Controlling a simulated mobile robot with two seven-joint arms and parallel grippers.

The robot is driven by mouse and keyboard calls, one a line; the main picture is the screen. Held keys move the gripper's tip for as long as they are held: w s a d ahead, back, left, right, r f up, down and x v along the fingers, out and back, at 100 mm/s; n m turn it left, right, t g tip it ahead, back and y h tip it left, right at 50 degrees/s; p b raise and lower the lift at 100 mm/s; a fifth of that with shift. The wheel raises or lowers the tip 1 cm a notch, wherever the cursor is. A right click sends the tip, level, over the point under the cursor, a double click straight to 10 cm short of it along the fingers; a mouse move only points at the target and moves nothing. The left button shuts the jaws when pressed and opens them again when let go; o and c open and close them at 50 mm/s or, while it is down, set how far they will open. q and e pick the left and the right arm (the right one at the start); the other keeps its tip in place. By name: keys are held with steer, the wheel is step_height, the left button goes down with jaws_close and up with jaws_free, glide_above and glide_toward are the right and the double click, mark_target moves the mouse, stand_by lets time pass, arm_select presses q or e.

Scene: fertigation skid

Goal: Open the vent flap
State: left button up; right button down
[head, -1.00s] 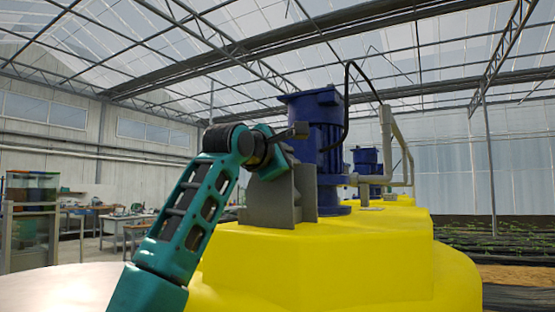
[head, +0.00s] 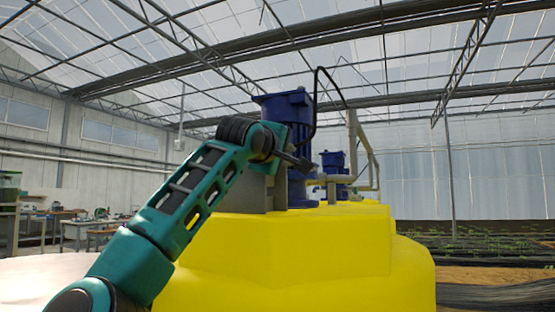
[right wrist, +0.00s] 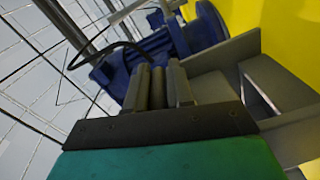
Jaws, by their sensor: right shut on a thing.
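A grey bracket-like housing (head: 251,192) stands on the yellow tank (head: 290,245), beside a blue motor (head: 297,112). I take it for the vent flap's housing; its upper part is hidden behind my arm. My right gripper (head: 300,162) is at the housing's upper right, in front of the motor. In the right wrist view my right gripper (right wrist: 158,88) is shut on a narrow grey bar between its fingers. Grey plates (right wrist: 217,62) of the housing are close beside the fingers. How far the flap is open cannot be told. My left gripper is out of view.
A second blue motor (head: 333,162) and grey pipes (head: 362,150) stand behind the first. A black cable (head: 316,95) loops above. Workbenches (head: 85,228) are far left; planted beds (head: 480,250) lie right.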

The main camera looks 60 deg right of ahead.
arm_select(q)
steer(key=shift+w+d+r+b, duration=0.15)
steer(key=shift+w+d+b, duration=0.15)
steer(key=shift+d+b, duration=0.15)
arm_select(e)
steer(key=shift+s+f, duration=0.35)
steer(key=shift+s, duration=0.35)
steer(key=c, duration=1.1)
jaws_free()
arm_select(q)
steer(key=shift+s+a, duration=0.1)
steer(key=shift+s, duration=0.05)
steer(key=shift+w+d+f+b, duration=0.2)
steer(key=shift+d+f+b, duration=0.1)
steer(key=shift+b, duration=0.4)
arm_select(e)
steer(key=a, duration=1.2)
steer(key=shift+s+a, duration=0.4)
steer(key=shift+s, duration=0.05)
